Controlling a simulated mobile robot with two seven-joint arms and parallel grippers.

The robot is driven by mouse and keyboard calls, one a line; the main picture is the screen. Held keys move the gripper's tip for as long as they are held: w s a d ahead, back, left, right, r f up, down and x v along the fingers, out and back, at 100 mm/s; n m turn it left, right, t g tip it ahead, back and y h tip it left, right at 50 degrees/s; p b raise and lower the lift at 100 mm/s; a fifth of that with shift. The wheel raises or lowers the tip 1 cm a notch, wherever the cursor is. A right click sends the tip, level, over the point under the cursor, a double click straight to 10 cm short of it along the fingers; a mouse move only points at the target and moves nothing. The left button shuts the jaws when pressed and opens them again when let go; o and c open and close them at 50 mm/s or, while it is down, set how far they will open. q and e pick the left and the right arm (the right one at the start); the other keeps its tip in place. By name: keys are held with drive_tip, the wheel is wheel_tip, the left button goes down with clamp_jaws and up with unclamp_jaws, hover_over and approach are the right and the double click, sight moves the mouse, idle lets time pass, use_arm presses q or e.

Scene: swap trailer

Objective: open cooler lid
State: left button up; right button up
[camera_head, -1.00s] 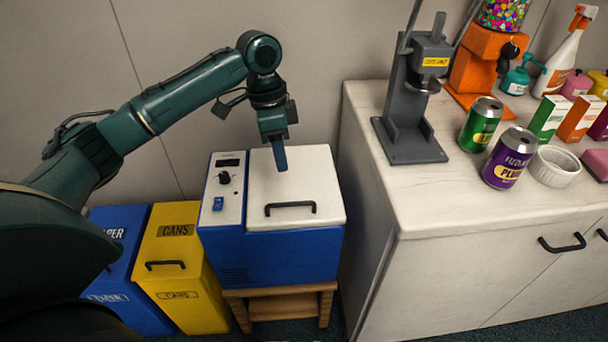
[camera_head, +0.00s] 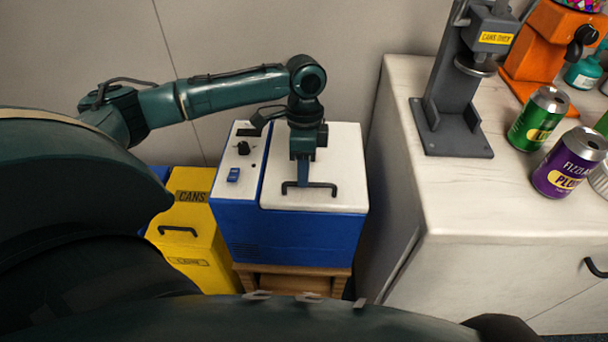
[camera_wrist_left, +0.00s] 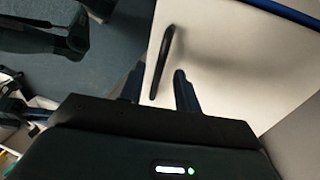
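The blue cooler (camera_head: 290,238) stands on a small wooden stand with its white lid (camera_head: 338,165) closed. The lid's black bar handle (camera_head: 325,188) runs along its front part and also shows in the left wrist view (camera_wrist_left: 163,58). My left gripper (camera_head: 303,184) points down over the lid at the handle's left part. In the left wrist view its two fingers (camera_wrist_left: 158,90) are apart, with the handle's near end showing between them. I cannot tell whether they touch it. My right gripper is in neither view.
A white counter (camera_head: 440,205) stands right of the cooler, bearing a grey can press (camera_head: 455,100), a green can (camera_head: 538,120) and a purple can (camera_head: 570,165). A yellow cans bin (camera_head: 195,240) stands close on the cooler's left. The wall is behind.

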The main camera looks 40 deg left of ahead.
use_arm(q)
drive_tip(key=shift+s+d+f, duration=0.1)
drive_tip(key=shift+s+f, duration=0.05)
drive_tip(key=shift+f, duration=0.75)
drive_tip(key=shift+c, duration=0.2)
clamp_jaws()
